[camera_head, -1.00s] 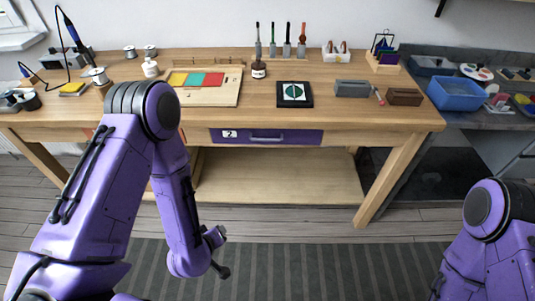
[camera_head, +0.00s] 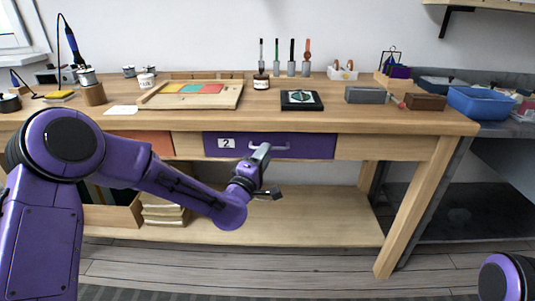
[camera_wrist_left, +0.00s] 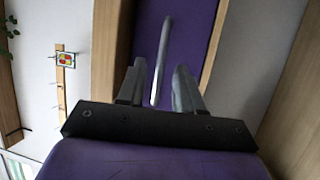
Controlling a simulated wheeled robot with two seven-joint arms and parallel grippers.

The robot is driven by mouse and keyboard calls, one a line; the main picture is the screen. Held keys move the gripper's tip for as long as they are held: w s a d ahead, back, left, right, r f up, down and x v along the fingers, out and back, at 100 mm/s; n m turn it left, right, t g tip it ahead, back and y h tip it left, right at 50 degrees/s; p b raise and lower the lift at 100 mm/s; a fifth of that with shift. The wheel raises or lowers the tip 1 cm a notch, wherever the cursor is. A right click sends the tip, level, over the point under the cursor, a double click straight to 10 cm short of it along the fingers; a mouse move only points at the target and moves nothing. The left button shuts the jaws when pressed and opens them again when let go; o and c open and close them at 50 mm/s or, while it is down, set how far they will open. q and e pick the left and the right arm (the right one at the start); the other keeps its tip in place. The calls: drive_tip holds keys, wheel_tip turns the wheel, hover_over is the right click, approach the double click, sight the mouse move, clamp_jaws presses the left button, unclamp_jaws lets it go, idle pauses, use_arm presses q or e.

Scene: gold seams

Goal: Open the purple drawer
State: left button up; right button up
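The purple drawer (camera_head: 310,146), labelled 2, sits under the wooden table top and looks shut, its front flush with the table. Its silver bar handle (camera_head: 284,148) is partly covered by my left gripper (camera_head: 268,172). That gripper is open in front of the drawer, with one finger near the handle and the other lower. In the left wrist view, the handle (camera_wrist_left: 162,60) appears between the two open fingers (camera_wrist_left: 157,85), with the purple drawer front (camera_wrist_left: 185,30) behind it. I cannot tell whether the fingers reach around the handle. My right gripper is out of view.
An orange drawer (camera_head: 148,143) is left of the purple one, partly behind my left arm. A lower shelf (camera_head: 300,215) lies beneath, with a wooden box (camera_head: 112,214) at left. Table legs (camera_head: 415,205) stand at right. The floor in front is clear.

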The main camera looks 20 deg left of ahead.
use_arm(q)
drive_tip(key=shift+x, duration=1.2)
clamp_jaws()
idle(0.5)
